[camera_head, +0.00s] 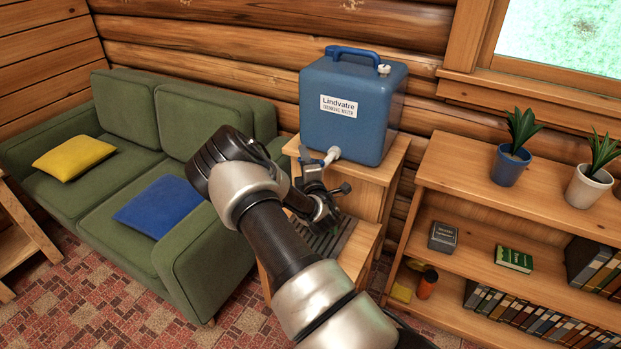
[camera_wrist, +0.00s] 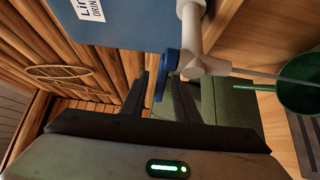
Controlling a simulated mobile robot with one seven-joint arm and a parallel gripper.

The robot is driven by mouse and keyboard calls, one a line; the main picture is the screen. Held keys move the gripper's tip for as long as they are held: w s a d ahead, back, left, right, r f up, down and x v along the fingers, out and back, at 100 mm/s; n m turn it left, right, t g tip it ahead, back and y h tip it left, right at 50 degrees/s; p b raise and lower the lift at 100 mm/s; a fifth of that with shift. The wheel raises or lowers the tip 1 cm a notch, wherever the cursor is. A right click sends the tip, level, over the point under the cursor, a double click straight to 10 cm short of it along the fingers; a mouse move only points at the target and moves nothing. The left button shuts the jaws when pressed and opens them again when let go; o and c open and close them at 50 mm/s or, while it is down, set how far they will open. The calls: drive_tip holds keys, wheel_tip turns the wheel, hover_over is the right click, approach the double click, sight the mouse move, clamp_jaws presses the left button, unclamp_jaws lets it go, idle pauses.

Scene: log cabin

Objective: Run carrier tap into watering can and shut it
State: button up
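The blue water carrier (camera_head: 345,115) stands on a wooden stand; its lower part shows in the wrist view (camera_wrist: 130,22). Its white tap (camera_head: 331,156) also shows in the wrist view (camera_wrist: 195,45), with a blue lever (camera_wrist: 166,72). A thin pale streak, seemingly running water, leads from the spout to the green watering can (camera_wrist: 298,98). The can is cut off by the picture edge and hidden by my arm in the head view. My gripper (camera_wrist: 160,92) is at the tap, its fingers apart on either side of the lever; contact cannot be made out.
The stand (camera_head: 378,170) has a lower step with a dark slatted grate (camera_head: 335,238). A green sofa (camera_head: 130,110) is on the left. A shelf (camera_head: 465,185) with two potted plants and books is on the right, close to the stand. A log wall is behind.

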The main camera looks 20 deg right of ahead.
drive_tip(key=p+v, duration=0.1)
drive_tip(key=v, duration=1.3)
drive_tip(key=shift+s, duration=0.25)
drive_tip(key=shift+r, duration=0.1)
idle(6.2)
